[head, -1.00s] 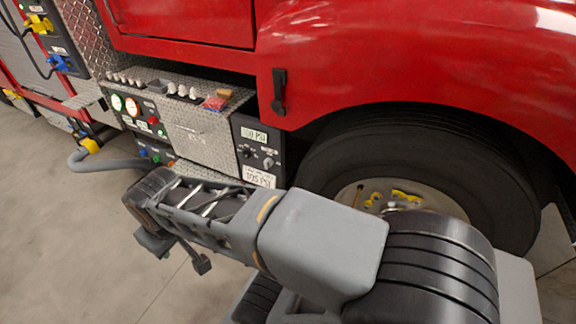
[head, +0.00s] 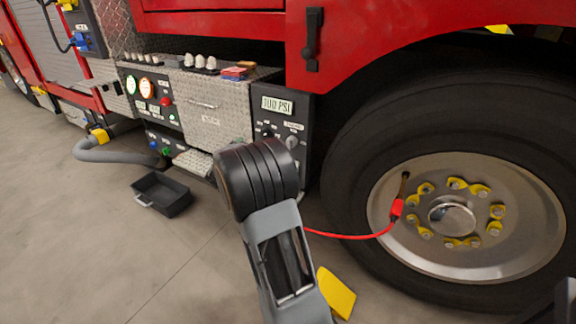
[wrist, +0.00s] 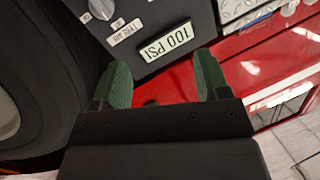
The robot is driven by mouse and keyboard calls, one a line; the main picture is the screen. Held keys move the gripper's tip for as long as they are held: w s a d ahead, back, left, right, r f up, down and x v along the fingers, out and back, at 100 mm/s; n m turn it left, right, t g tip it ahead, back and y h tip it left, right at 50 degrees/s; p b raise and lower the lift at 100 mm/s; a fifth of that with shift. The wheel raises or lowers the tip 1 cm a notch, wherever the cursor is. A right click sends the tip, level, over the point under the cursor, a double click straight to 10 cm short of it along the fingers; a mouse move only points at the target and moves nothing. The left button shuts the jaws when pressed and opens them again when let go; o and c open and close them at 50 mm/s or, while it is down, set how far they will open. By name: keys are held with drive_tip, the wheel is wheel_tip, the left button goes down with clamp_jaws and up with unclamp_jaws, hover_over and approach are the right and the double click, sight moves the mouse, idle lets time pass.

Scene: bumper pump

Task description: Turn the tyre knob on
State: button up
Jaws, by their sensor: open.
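A dark control panel (head: 276,88) on the truck, left of the big wheel, carries a display (head: 277,105) reading 100 PSI. In the wrist view the display (wrist: 166,55) lies just beyond my fingers, and a pale knob (wrist: 102,8) is at the top left. My gripper (wrist: 163,84) is open and empty, its green-padded fingers apart. In the head view it is hidden behind my arm.
The big wheel (head: 470,105) stands right of the panel. A red hose (head: 350,237) runs from its valve towards my arm. A yellow wedge (head: 336,293) and a black tray (head: 161,195) lie on the floor. A grey hose (head: 110,156) is at the left.

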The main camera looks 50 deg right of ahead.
sight(291, 143)
drive_tip(key=s+d+f+m+g+h+b, duration=0.2)
drive_tip(key=s+d+f+m+g+b, duration=0.15)
drive_tip(key=d+f, duration=0.2)
drive_tip(key=shift+n+g, duration=0.25)
drive_tip(key=shift+g, duration=0.3)
drive_tip(key=w+d+b, duration=0.1)
drive_tip(key=d, duration=0.3)
drive_tip(key=w+d+b, duration=0.1)
drive_tip(key=d, duration=0.3)
drive_tip(key=d+b, duration=0.1)
drive_tip(key=d, duration=0.3)
drive_tip(key=shift+w+d+f, duration=0.1)
drive_tip(key=shift+w+f, duration=0.2)
drive_tip(key=shift+w, duration=0.1)
drive_tip(key=shift+c, duration=0.5)
drive_tip(key=c, duration=0.8)
